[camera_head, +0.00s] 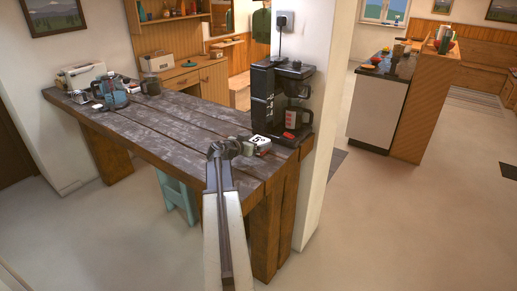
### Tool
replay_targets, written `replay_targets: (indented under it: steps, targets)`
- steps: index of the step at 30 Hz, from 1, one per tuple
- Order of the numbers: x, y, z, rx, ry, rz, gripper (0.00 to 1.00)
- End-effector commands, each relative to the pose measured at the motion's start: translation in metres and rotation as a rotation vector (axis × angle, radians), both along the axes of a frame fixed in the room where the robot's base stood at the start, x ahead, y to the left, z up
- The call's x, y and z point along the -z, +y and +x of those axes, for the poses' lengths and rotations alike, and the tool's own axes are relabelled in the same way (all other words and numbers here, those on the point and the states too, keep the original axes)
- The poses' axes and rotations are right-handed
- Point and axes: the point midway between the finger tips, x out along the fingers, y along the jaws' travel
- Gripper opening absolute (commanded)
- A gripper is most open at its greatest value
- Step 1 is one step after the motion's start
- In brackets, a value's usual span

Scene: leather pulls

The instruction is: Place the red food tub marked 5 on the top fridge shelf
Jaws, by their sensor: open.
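A small tub marked 5 (260,141) sits on the dark wooden table (165,120), near its right end. Its pale top with the number shows; its side colour is hard to make out. My gripper (226,148) is open, at the end of my arm reaching up from the bottom of the view. It appears just left of the tub, over the table's near edge. I see nothing between the jaws. No fridge shelf can be made out.
A black coffee machine (283,92) stands right behind the tub, against a white pillar (330,100). A toaster (85,74) and several small items crowd the table's far left. The table's middle is clear. A teal stool (178,195) stands beneath it.

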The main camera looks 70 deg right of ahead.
Motion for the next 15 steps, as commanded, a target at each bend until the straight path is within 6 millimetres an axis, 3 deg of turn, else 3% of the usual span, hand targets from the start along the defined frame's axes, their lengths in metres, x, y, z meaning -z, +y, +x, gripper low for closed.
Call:
replay_targets:
  steps: [3,10,15]
  targets:
    - [0.0082,-0.0196,-0.0035,0.000,-0.001,0.001,0.94]
    - [0.0068,-0.0204,-0.0049,-0.001,0.000,0.000,0.91]
    - [0.0067,-0.0202,-0.0048,-0.001,0.000,0.000,0.44]
